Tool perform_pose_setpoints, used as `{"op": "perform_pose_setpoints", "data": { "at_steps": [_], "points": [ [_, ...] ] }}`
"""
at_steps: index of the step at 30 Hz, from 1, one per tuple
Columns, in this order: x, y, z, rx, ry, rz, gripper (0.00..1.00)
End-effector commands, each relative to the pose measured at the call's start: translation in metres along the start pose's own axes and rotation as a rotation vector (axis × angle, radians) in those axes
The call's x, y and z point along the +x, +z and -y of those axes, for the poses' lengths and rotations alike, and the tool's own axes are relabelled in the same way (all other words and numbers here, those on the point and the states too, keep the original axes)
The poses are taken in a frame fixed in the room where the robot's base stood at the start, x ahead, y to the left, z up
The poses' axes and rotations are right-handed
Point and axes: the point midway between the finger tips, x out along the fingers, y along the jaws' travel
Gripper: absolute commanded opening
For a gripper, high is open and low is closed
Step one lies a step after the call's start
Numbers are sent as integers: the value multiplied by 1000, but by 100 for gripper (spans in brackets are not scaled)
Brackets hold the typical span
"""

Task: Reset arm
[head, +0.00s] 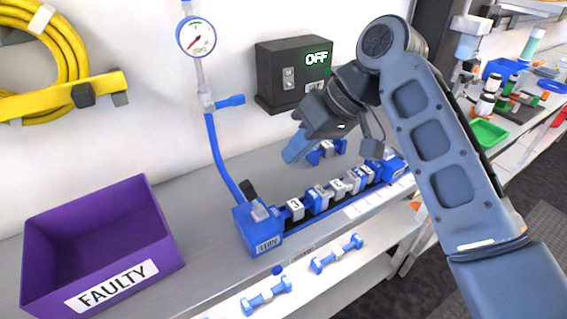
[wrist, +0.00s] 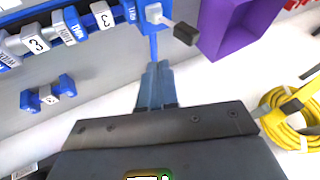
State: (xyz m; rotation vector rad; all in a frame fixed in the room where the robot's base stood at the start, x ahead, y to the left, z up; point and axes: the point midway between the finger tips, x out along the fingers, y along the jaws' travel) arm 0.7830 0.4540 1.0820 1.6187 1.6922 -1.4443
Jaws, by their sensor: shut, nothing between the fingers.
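My gripper (head: 293,152) hangs over the workbench in the head view, above the back of the blue manifold (head: 262,232). Its fingers are shut with nothing between them. In the wrist view the closed fingertips (wrist: 157,70) point toward the blue hose at the manifold's end. My arm (head: 430,130) reaches in from the right and covers part of the bench. The manifold holds a row of blue and grey numbered pieces (head: 320,198). A loose blue-and-white piece (head: 327,152) lies behind the row; it also shows in the wrist view (wrist: 47,96).
A purple bin labelled FAULTY (head: 95,245) stands at left. A black box reading OFF (head: 293,72) and a gauge (head: 196,37) are at the wall. Two dumbbell-shaped pieces (head: 336,253) lie on the front shelf. A yellow hose (head: 70,45) hangs at left.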

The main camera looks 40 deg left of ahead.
Motion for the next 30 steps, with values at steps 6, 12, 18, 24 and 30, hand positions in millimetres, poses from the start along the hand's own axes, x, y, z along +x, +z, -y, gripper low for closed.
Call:
{"op": "perform_pose_setpoints", "data": {
  "at_steps": [6,12,18,24,30],
  "points": [
    [-35,-1,2,0,1,-1,0],
    [-50,-1,4,0,1,0,0],
    [-52,0,4,2,0,-2,0],
    [-21,14,-6,50,-10,-79,0],
    [33,47,-24,165,-3,-261,0]
  ]
}}
